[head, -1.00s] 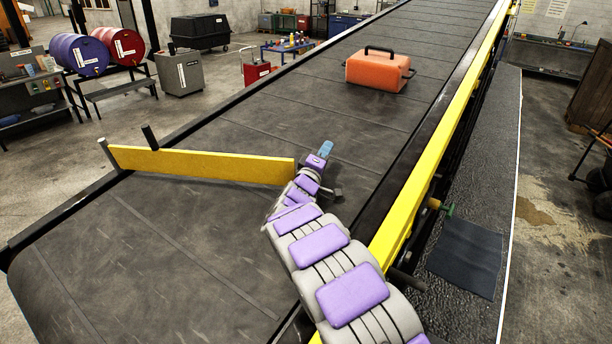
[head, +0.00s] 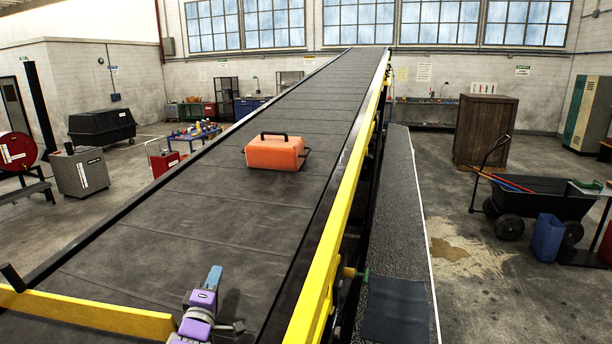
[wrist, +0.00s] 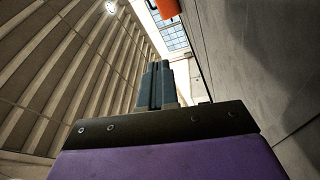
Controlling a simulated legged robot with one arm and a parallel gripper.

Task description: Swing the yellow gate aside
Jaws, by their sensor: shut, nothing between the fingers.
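The yellow gate (head: 95,312) is a flat bar at the lower left of the head view. It reaches from the belt's left side part way across the dark belt. Its free right end is beside my purple and grey wrist. I cannot tell whether they touch. My gripper (head: 213,277) has blue fingers, shut and empty, pointing up the belt just beyond the gate's free end. The fingers (wrist: 158,86) also show closed together in the wrist view, with the gate out of sight there.
An orange case (head: 274,153) sits farther up the belt (head: 225,205); part of it shows in the wrist view (wrist: 168,8). A yellow rail (head: 335,225) runs along the belt's right side. The belt between my gripper and the case is clear. A cart (head: 520,200) stands on the floor at right.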

